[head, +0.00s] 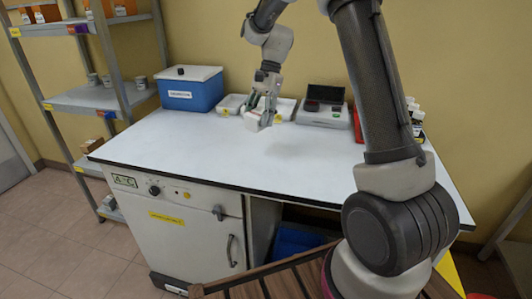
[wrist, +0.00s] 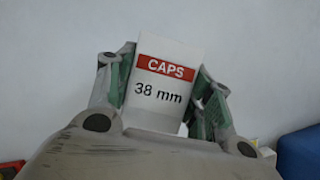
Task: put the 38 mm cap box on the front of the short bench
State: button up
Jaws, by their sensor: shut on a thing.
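My gripper (head: 262,108) is above the white bench top (head: 180,138), shut on the 38 mm cap box. The cap box (head: 252,120) is white; in the wrist view the box (wrist: 164,82) shows a red band reading CAPS and the print 38 mm. The finger pads of my gripper (wrist: 165,95) press on its left and right sides. The box appears held above the bench surface, slightly tilted in the head view. Its lower part is hidden behind the gripper body in the wrist view.
A blue box with a white lid (head: 192,88) stands at the back left. White trays (head: 232,103) and a grey device with a dark lid (head: 323,106) stand along the back. A red bin (head: 358,122) is partly behind my arm. The bench's front and left are clear.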

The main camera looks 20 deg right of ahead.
jog(key=s+a+m+t, duration=0.2)
jog(key=s+m+t, duration=0.35)
jog(key=m, duration=0.75)
jog(key=shift+g, duration=0.35)
jog(key=f, duration=0.6)
jog(key=s+f, duration=0.1)
jog(key=f, duration=0.2)
jog(key=shift+a+f, duration=0.15)
jog(key=shift+f, duration=0.1)
jog(key=o, duration=1)
jog(key=shift+o, duration=0.2)
